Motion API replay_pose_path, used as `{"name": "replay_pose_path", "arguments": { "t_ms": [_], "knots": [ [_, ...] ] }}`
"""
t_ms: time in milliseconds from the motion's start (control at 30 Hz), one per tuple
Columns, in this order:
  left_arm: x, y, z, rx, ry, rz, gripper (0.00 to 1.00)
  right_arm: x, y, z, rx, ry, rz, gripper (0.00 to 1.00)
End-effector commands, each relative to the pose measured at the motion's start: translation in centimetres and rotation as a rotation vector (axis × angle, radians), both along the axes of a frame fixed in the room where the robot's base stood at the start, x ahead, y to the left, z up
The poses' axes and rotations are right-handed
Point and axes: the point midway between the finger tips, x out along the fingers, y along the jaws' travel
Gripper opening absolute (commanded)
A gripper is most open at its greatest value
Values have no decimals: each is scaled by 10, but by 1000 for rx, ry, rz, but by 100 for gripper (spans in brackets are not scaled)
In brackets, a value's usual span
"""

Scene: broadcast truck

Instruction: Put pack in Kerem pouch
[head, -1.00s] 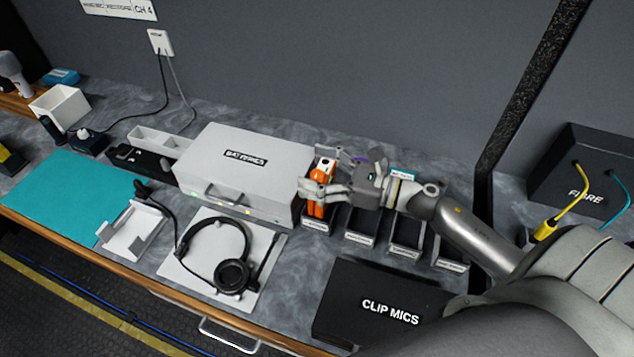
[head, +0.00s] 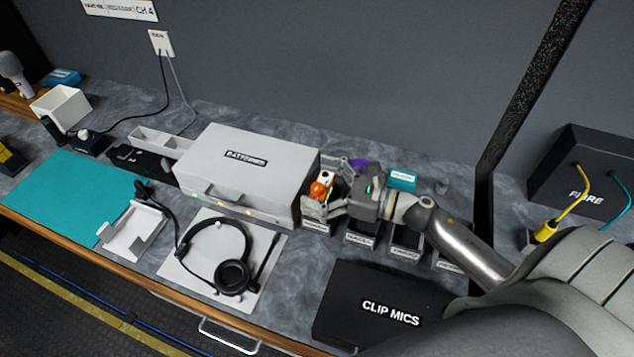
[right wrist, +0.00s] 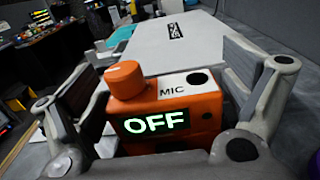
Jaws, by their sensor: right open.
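The orange pack (head: 321,187) has a white top plate, a knob and a lit "OFF" display, which shows in the right wrist view (right wrist: 165,115). It is upright at the leftmost black pouch (head: 316,226), beside the grey case. Its lower part is hidden, so I cannot tell how deep it sits. My right gripper (head: 327,184) is open, with one finger on each side of the pack. In the right wrist view its fingers (right wrist: 168,85) stand apart around the pack. The small labels on the pouches are not readable. My left gripper is not in view.
More black pouches (head: 361,237) stand in a row to the right. The grey case (head: 245,175) is close on the left. A clip mics box (head: 385,305), a headset (head: 230,270) on a pale mat and a teal item (head: 402,180) are nearby.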

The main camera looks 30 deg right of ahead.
Motion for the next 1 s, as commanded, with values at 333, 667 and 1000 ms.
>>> {"name": "replay_pose_path", "arguments": {
  "t_ms": [333, 667, 1000],
  "knots": [
    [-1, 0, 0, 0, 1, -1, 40, -4, -3, 0, 0, 3, 0, 95],
    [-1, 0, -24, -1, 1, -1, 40, -45, -40, -3, -1, 4, -1, 95],
    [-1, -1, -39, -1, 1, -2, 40, -82, -73, 0, 1, 2, -2, 95]
  ]
}}
